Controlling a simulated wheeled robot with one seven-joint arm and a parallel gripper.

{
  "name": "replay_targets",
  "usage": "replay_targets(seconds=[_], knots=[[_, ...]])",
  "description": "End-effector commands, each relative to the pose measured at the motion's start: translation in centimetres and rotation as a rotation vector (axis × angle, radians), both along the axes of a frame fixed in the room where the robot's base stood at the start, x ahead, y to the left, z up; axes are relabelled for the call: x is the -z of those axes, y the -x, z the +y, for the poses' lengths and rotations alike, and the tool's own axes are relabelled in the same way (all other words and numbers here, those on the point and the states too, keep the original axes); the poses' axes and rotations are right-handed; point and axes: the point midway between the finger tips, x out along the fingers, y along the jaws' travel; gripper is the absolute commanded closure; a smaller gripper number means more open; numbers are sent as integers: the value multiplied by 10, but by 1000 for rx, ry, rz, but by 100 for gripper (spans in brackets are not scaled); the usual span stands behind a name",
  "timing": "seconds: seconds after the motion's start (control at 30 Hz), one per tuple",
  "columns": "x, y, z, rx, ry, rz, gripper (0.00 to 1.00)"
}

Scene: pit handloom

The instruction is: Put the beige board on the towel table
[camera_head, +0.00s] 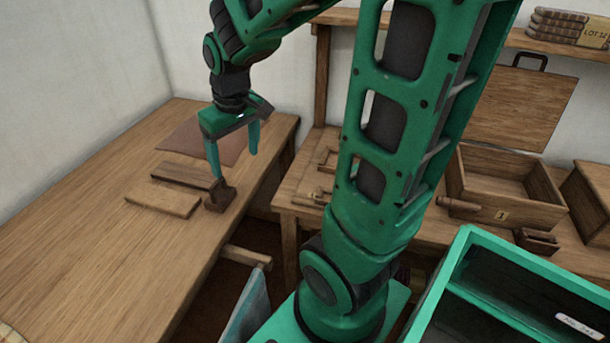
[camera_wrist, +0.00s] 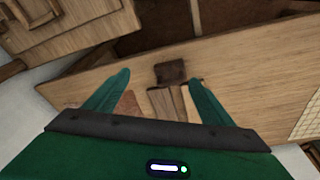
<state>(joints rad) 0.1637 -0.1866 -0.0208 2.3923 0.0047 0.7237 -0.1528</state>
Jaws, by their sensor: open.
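The beige board (camera_head: 163,202) lies flat on the long wooden table (camera_head: 110,265) at the left. A dark brown board (camera_head: 183,176) lies beside it on the far side, and a small dark block (camera_head: 219,196) stands at their right end. In the wrist view a strip of the beige board (camera_wrist: 188,104) shows next to the dark board, partly hidden by my gripper. My gripper (camera_head: 235,165) is open and empty, pointing down above the table's right edge near the dark block. Its fingers (camera_wrist: 160,78) stand apart in the wrist view. A checked cloth (camera_wrist: 308,122) lies on the long table.
A flat brown sheet (camera_head: 205,140) lies behind the boards. A second table to the right holds an open wooden box (camera_head: 507,188) and small items. A green open-topped bin (camera_head: 520,270) is at the lower right. Bare tabletop lies left of the boards.

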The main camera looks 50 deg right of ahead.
Motion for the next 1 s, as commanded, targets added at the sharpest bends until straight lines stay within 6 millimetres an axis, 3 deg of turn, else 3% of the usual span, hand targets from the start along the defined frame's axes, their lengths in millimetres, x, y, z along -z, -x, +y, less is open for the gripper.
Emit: replay_targets(seconds=[0.03, 0.2, 0.3, 0.4, 0.57, 1.0], knots=[[-6, 29, -13, 77, -2, 22, 24], [-11, 118, -36, 317, -38, 108, 24], [-11, 157, -39, 419, -65, 148, 24], [-10, 180, -46, 484, -85, 172, 24], [-9, 194, -46, 521, -98, 189, 24], [-9, 193, -46, 520, -97, 189, 24]])
